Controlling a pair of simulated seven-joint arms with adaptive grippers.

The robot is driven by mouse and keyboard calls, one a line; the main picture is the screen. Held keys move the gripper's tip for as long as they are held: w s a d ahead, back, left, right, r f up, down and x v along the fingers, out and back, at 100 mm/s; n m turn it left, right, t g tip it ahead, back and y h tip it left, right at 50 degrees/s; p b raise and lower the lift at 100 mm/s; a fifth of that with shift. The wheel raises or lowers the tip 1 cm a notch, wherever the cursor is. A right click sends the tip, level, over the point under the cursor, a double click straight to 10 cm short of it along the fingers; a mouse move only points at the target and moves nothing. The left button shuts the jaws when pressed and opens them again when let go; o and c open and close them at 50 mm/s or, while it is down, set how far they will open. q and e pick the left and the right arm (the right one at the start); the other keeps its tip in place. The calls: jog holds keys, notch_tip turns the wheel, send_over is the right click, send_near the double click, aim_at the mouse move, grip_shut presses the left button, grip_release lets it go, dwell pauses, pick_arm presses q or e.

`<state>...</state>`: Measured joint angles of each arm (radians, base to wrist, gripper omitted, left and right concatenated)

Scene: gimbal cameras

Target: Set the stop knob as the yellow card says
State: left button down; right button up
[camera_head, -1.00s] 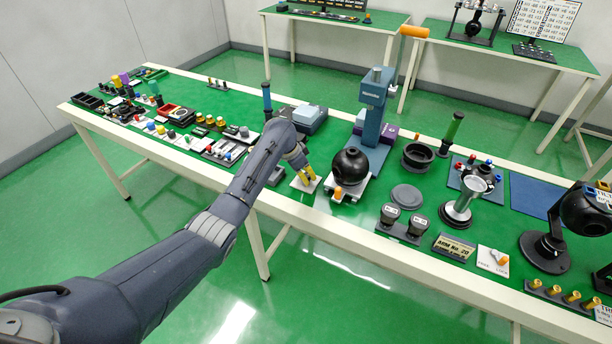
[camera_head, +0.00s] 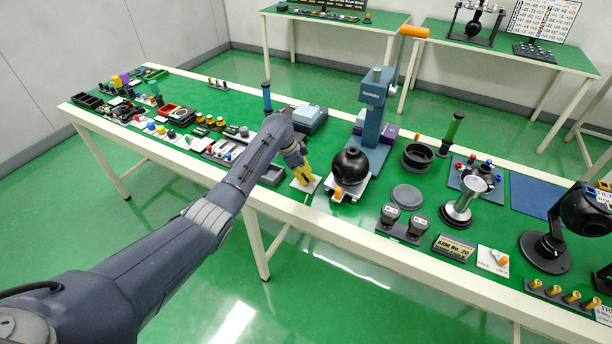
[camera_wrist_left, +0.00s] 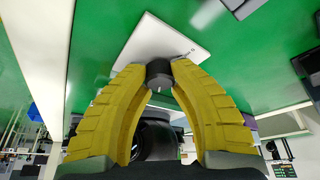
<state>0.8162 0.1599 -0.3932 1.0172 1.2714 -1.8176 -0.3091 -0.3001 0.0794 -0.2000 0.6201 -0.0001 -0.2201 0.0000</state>
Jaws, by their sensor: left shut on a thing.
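My left gripper (camera_head: 306,176) has yellow finger pads and is over a small white plate (camera_head: 296,187) near the table's front edge. In the left wrist view, its fingertips (camera_wrist_left: 158,76) are shut on a short dark knob (camera_wrist_left: 158,71) with a pale line on its end. The knob stands beside the white plate's middle in that view, with the plate (camera_wrist_left: 160,38) behind it. The plate's printing is too small to read. A small dark sign with a yellowish face (camera_head: 454,246) lies at the right; its finer lines are unreadable. My right gripper is not in view.
A black ball on a stand (camera_head: 351,166) is just right of the gripper. A grey tray (camera_head: 272,175) lies just left of it.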

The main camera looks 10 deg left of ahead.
pick_arm(q)
jog(key=c, duration=1.1)
grip_release()
jog(key=shift+o, duration=0.2)
jog(key=v, duration=1.2)
